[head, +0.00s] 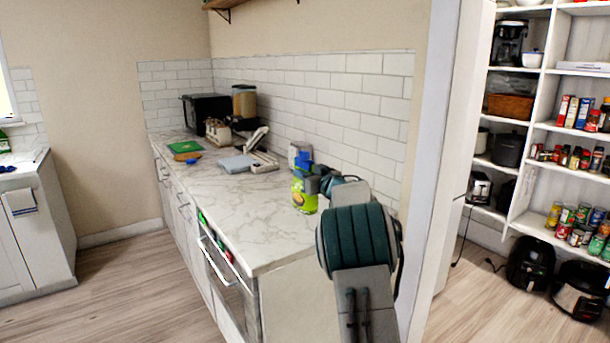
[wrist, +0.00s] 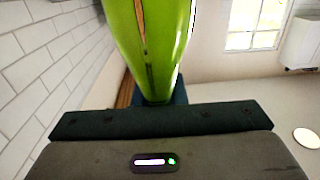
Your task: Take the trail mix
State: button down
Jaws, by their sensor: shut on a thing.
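A green package, which I take for the trail mix (head: 304,192), is at my gripper (head: 314,183) over the near end of the marble counter in the head view. In the wrist view the green package (wrist: 150,40) rises upright from between the dark fingers of my gripper (wrist: 158,100), which is shut on it. My arm and gripper hide part of the package in the head view. I cannot tell from these views whether its bottom touches the counter.
The marble counter (head: 225,195) runs along a white tiled wall. Further back stand a black microwave (head: 205,110), a cereal container (head: 244,100), a grey scale-like item (head: 238,164) and a cutting board (head: 186,147). Stocked pantry shelves (head: 545,125) are at right. The floor at left is clear.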

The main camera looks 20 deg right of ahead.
jog(key=shift+s+a, duration=0.1)
jog(key=shift+s, duration=0.35)
jog(key=shift+s+r, duration=0.1)
jog(key=shift+r, duration=0.1)
jog(key=shift+w+f, duration=0.2)
jog(key=shift+w, duration=0.1)
jog(key=shift+s+f, duration=0.15)
jog(key=shift+f, duration=0.15)
jog(key=s+a+f, duration=0.2)
jog(key=s+f, duration=0.9)
jog(key=s, duration=0.1)
jog(key=s+a+f+h, duration=0.1)
jog(key=s+a+f, duration=0.1)
jog(key=s+f, duration=1)
jog(key=shift+s+m, duration=0.4)
jog(key=shift+s, duration=0.15)
jog(key=shift+s, duration=0.1)
